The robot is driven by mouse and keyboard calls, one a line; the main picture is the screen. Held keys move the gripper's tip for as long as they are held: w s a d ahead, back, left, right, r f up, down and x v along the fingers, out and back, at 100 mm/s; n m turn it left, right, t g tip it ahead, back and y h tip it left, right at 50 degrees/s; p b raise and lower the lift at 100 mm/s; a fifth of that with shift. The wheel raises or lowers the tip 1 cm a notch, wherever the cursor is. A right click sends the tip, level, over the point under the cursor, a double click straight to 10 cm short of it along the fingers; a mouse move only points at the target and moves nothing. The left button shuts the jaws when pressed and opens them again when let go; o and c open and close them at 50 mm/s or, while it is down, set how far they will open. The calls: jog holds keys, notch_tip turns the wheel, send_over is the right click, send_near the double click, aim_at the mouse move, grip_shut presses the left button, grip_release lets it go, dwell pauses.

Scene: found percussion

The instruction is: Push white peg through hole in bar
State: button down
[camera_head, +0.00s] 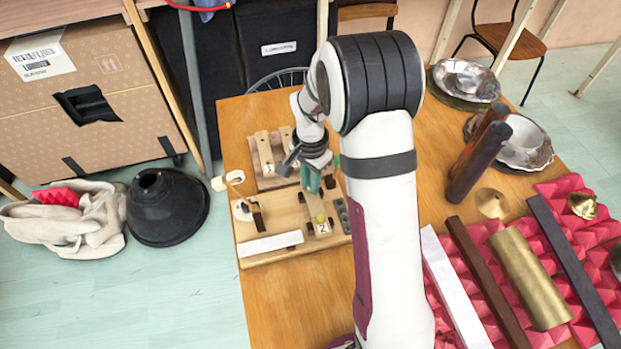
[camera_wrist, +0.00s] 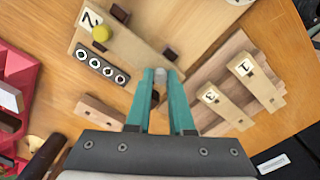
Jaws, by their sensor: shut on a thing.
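My gripper (camera_wrist: 160,88) has teal fingers and is shut on a small whitish peg (camera_wrist: 160,73), of which only the end shows between the fingertips. In the head view my gripper (camera_head: 313,183) points down over the wooden board (camera_head: 265,218), and the peg cannot be made out there. In the wrist view a bar marked 2 (camera_wrist: 88,20) with a yellow knob (camera_wrist: 101,33) is on the board, left of the fingertips. Bars marked 1 (camera_wrist: 257,81) and 3 (camera_wrist: 224,107) lie on another wooden base to the right. Whether the peg touches any hole is hidden.
A dark block with several rings (camera_wrist: 101,66) is beside bar 2. A white bar (camera_head: 271,243) lies at the board's front, and a mallet-like stick with a pale head (camera_head: 235,177) is at its left. Pink foam (camera_head: 475,240) with long bars fills the table's right.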

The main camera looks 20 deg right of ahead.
jog(key=shift+f, duration=0.15)
jog(key=c, duration=0.7)
grip_release()
notch_tip(320, 180, up, 16)
jog(key=s+a+n, duration=0.1)
jog(key=s+n, duration=0.1)
jog(key=s, duration=0.7)
jog(key=s+a+n+y, duration=0.1)
jog(key=s+a, duration=0.1)
jog(key=s, duration=0.7)
jog(key=s+a+n, duration=0.2)
jog(key=s, duration=0.7)
jog(key=shift+s+a+n+y, duration=0.1)
jog(key=shift+a+n+y, duration=0.1)
jog(key=shift+n+y, duration=0.15)
